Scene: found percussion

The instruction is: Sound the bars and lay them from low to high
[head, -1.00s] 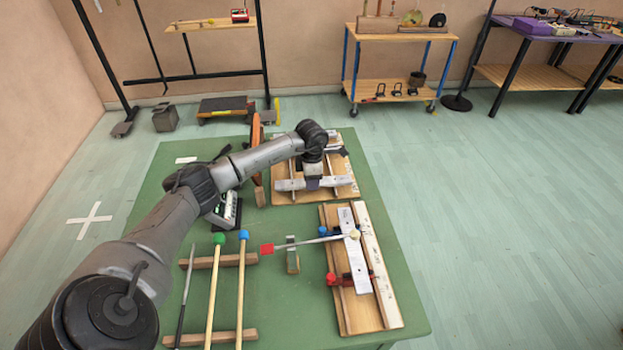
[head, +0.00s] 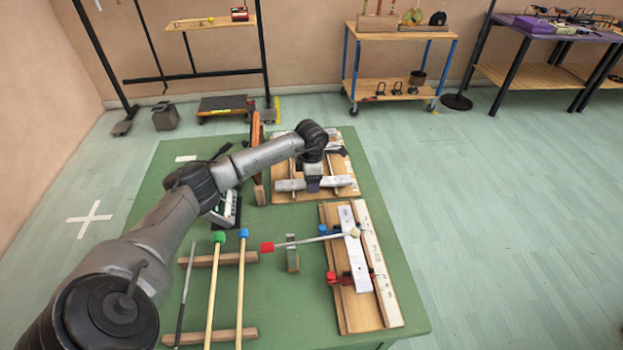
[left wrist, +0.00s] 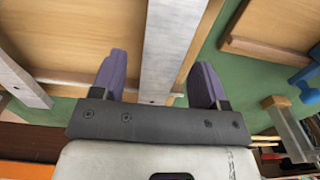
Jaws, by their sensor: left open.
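My left gripper (head: 313,183) is over the far wooden board (head: 343,165), at a grey metal bar (head: 345,181) lying across its rails. In the left wrist view the two purple fingers (left wrist: 162,78) stand apart, open, with a metal bar (left wrist: 175,35) between them. Contact cannot be told. On the near wooden board (head: 340,318) a metal bar (head: 348,230) lies lengthwise beside a pale strip with marks (head: 378,255). A mallet with a red end (head: 267,247) reaches over that bar, its cream head (head: 355,233) at the bar. My right gripper is not in view.
Mallets with green (head: 218,237) and blue (head: 243,234) heads and a dark rod (head: 185,285) rest on wooden supports at left. A small block (head: 292,255) stands mid-table. An orange upright piece (head: 257,145) is left of the far board. The green table (head: 283,315) is bare at front.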

